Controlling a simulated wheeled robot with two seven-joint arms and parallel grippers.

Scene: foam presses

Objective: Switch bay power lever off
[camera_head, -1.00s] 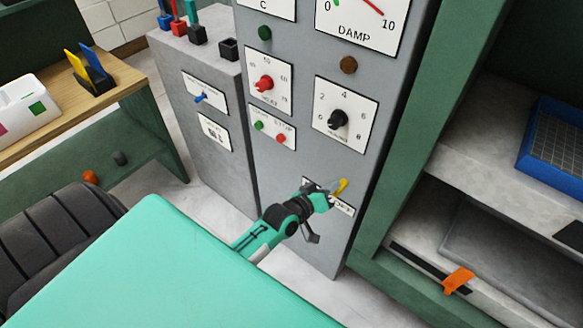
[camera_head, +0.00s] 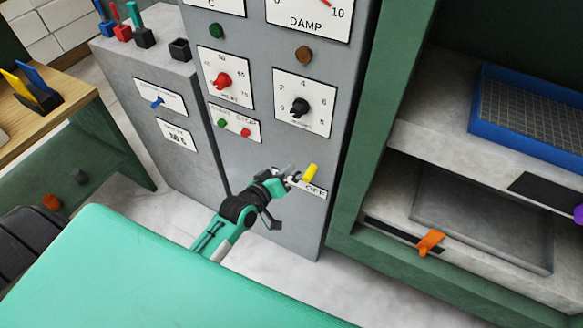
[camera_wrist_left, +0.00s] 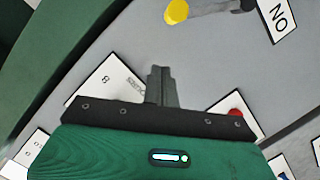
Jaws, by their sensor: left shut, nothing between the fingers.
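The bay power lever has a yellow handle (camera_head: 311,172) low on the tall grey panel, just above a white label reading OFF (camera_head: 315,191). In the left wrist view its yellow tip (camera_wrist_left: 176,12) is at the top, with a grey shaft running right to a dark end beside the ON label (camera_wrist_left: 279,14), which appears inverted. My left gripper (camera_head: 290,173) is just left of the yellow handle; its fingers (camera_wrist_left: 161,85) are together and empty. In the wrist view they appear apart from the lever; contact is unclear in the head view. My right gripper is not in view.
Above the lever are a black knob (camera_head: 300,108), red knob (camera_head: 221,80) and START/STOP buttons (camera_head: 234,125). A lower grey cabinet (camera_head: 175,80) stands left. Right is a green-framed press with a blue-edged tray (camera_head: 540,149) and orange handle (camera_head: 430,241).

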